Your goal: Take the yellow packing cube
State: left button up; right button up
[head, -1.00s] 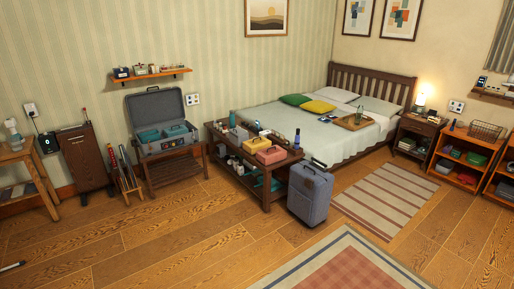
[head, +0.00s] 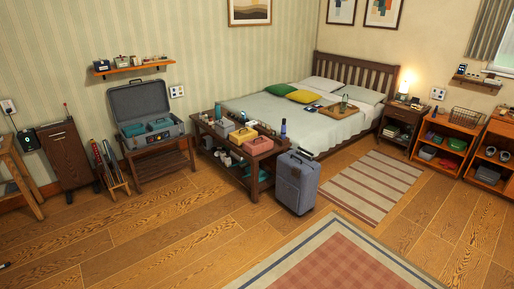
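A yellow packing cube (head: 243,136) stands on the dark wooden bench (head: 262,158) at the foot of the bed. It sits between a grey cube (head: 225,127) on its left and a pink cube (head: 259,145) on its right. All three look like small boxes with handles on top. Neither of my grippers shows in the head view, and the bench is some distance off across the floor.
A blue-grey upright suitcase (head: 296,183) stands on the floor at the bench's right end. An open case (head: 149,121) rests on a low rack to the left. The wooden floor (head: 185,235) before the bench is clear, with a checked rug (head: 345,255) at front right.

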aim_at(237, 137)
jog(key=i+u, duration=0.15)
jog(key=i, duration=1.6)
jog(key=i+z, duration=0.1)
jog(key=i, duration=0.4)
jog(key=i+j+z, duration=0.15)
jog(key=i, duration=0.4)
jog(key=i+j+z, duration=0.1)
jog(key=i, duration=0.4)
jog(key=i+j+z, duration=0.1)
jog(key=i+j, duration=0.15)
jog(key=i, duration=0.25)
